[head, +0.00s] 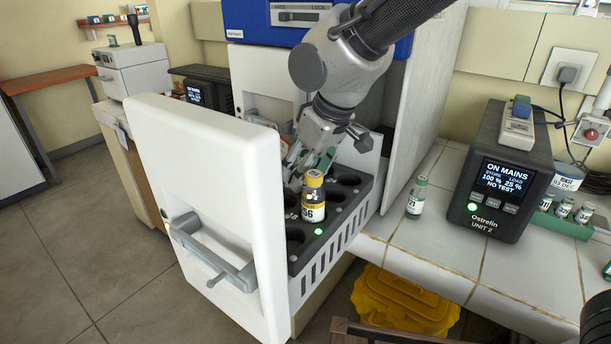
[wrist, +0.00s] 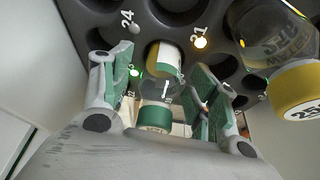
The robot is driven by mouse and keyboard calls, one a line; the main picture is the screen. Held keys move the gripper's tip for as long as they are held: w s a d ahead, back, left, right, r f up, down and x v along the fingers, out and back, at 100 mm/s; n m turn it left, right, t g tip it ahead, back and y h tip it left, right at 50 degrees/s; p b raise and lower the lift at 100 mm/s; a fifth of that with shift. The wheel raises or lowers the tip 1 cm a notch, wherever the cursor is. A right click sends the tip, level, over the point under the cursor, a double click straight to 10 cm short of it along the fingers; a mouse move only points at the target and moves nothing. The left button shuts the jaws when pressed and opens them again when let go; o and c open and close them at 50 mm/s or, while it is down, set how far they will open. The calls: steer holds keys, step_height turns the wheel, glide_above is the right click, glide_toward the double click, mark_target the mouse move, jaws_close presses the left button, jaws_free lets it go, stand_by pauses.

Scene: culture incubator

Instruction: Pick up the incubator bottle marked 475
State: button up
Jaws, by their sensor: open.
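My gripper (head: 308,165) is low over the rack in the open incubator drawer, behind a yellow-capped bottle (head: 313,196) whose label seems to end in 66. In the wrist view my gripper (wrist: 160,85) is open, with a green-capped bottle (wrist: 155,116) between its two green-padded fingers. That bottle stands in a socket near the 24 and 21 marks; its fingers look apart from it, and its number is not readable. The yellow-capped bottle (wrist: 295,90) is close on the right, its cap number starting 25. I cannot read 475 on any bottle.
The white drawer front (head: 205,190) stands on the left and the incubator side wall (head: 425,100) on the right. A green-capped bottle (head: 417,197) stands on the tiled counter beside a black power unit (head: 503,170). Several rack sockets (head: 340,195) are empty.

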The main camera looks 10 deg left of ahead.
steer(key=c, duration=1.1)
steer(key=shift+r, duration=0.15)
